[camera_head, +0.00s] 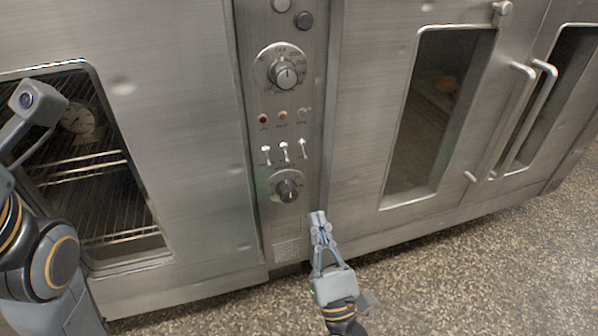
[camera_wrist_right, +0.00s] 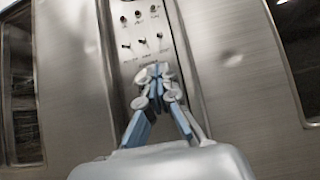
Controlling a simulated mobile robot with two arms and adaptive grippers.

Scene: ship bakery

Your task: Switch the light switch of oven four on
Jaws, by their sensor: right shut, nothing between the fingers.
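A steel control panel (camera_head: 267,220) stands between two oven fronts in the head view. A row of three small toggle switches sits midway down it: a left toggle (camera_head: 266,154), a middle toggle (camera_head: 284,151) and a right toggle (camera_head: 303,147). I cannot read which one is the light switch, or the oven's number. In the right wrist view the toggles show just above the fingertips. My right gripper (camera_head: 318,218) is shut and empty, below and right of the toggles; it also shows in the wrist view (camera_wrist_right: 158,82). My left gripper is out of view; only my left arm shows.
An upper dial (camera_head: 284,73) and a lower dial (camera_head: 288,190) sit above and below the toggles. Small indicator lights (camera_head: 283,116) lie between. Windowed oven doors flank the panel, with long handles (camera_head: 517,115) at right. The speckled floor (camera_head: 450,265) is clear.

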